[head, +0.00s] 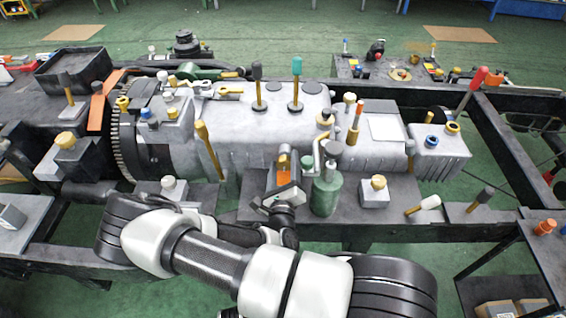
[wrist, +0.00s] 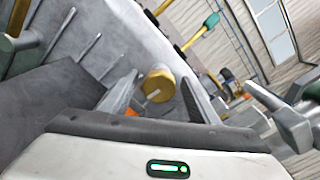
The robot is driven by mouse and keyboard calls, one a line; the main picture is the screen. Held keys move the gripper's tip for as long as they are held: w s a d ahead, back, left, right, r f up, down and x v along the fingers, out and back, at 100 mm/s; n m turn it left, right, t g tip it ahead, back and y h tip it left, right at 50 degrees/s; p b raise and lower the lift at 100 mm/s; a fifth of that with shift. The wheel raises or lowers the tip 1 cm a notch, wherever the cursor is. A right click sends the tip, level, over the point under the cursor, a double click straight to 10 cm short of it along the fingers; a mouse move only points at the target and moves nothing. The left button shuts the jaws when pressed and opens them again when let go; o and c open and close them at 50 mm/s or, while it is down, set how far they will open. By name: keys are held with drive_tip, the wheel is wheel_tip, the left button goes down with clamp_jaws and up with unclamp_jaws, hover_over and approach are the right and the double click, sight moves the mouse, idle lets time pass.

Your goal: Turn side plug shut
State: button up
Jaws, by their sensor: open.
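A bit of orange shows beside the plug. In the head view my gripper (head: 284,178) is at the near side of the grey gearbox housing (head: 240,130). My gripper and arm largely hide the plug there.
A green bottle-like cylinder (head: 326,194) stands close to the right of my gripper. A grey block with a gold knob (head: 375,192) stands farther right. A yellow-handled lever (head: 207,145) leans at the left. Green- and black-topped levers (head: 296,80) rise from the housing top.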

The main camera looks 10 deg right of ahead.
drive_tip(key=c, duration=1)
drive_tip(key=shift+c, duration=0.2)
drive_tip(key=shift+r+p, duration=0.15)
drive_tip(key=shift+p, duration=0.15)
drive_tip(key=m+p, duration=0.2)
drive_tip(key=m, duration=0.1)
drive_tip(key=shift+r+p, duration=0.15)
drive_tip(key=shift+p, duration=0.15)
drive_tip(key=m+p, duration=0.3)
drive_tip(key=m, duration=0.2)
drive_tip(key=shift+d, duration=0.15)
drive_tip(key=m+p, duration=0.2)
drive_tip(key=m, duration=0.2)
drive_tip(key=shift+m, duration=0.4)
drive_tip(key=shift+m+p, duration=0.8)
drive_tip(key=shift+m, duration=1.2)
drive_tip(key=shift+f, duration=0.2)
